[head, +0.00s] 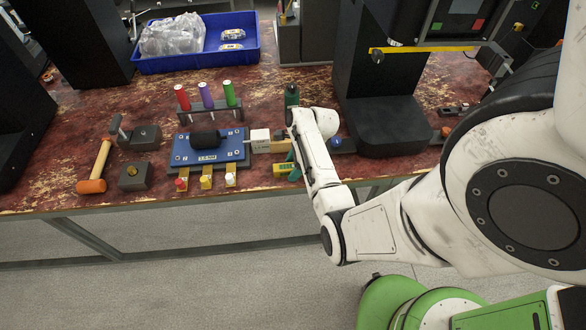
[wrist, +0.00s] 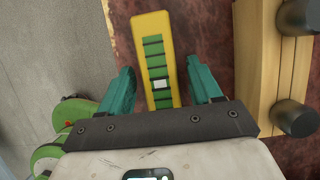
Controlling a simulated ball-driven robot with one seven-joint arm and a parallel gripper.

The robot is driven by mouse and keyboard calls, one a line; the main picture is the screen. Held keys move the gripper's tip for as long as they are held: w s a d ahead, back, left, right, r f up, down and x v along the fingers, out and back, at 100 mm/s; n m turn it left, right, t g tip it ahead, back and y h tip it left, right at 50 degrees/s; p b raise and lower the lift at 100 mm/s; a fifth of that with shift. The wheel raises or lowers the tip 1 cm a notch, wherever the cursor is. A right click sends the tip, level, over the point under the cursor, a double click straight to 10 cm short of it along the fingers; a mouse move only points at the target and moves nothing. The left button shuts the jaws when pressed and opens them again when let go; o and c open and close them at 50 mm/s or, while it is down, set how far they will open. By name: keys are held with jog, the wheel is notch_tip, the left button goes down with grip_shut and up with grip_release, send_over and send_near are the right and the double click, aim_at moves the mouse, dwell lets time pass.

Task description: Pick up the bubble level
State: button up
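The bubble level (wrist: 154,57) is a yellow bar with a ribbed green strip along its top and a small pale window. In the head view, the yellow level (head: 284,168) lies near the front edge of the worn red bench, partly hidden by my gripper. In the wrist view my gripper (wrist: 160,66) is open, its teal fingers to either side of the level's near part. A narrow gap shows between each finger and the level. I cannot tell how high the fingertips are above the bench.
A wooden piece with dark knobs (wrist: 263,60) stands close right of my gripper in the wrist view. In the head view, a blue board (head: 209,150), a screwdriver rack (head: 210,111) and a mallet (head: 95,172) lie to the left. A blue bin (head: 200,65) stands behind.

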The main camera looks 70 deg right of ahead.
jog(key=c, duration=1)
